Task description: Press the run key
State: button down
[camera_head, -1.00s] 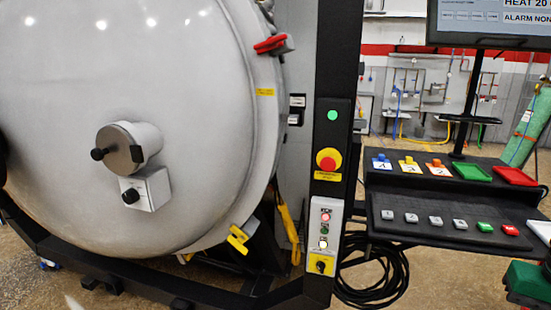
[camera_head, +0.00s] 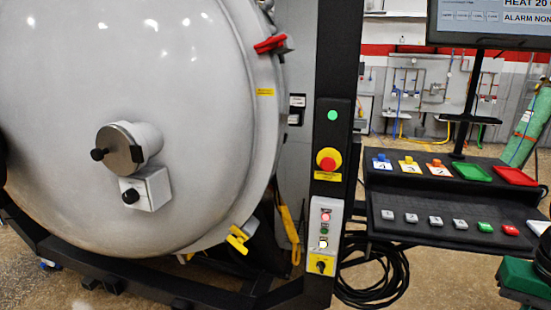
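A sloping black key panel (camera_head: 400,228) stands right of the furnace, with a row of several grey keys, a green key (camera_head: 485,227) and a red key (camera_head: 510,230). The key labels are too small to read, so I cannot tell for sure which one is the run key. No key is seen being touched. My gripper is not recognisable in the view.
The furnace door (camera_head: 70,130) fills the left. A black post (camera_head: 334,75) carries a red emergency button (camera_head: 329,159). Coloured trays lie on the shelf behind the keys, below a monitor (camera_head: 490,22). A cut-off green and dark block (camera_head: 526,278), unidentified, is at lower right.

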aim_at(483, 226)
jog(key=z, duration=0.85)
jog(key=k, duration=0.85)
jog(key=u, duration=0.8)
jog(key=i, duration=1)
jog(key=z, duration=0.05)
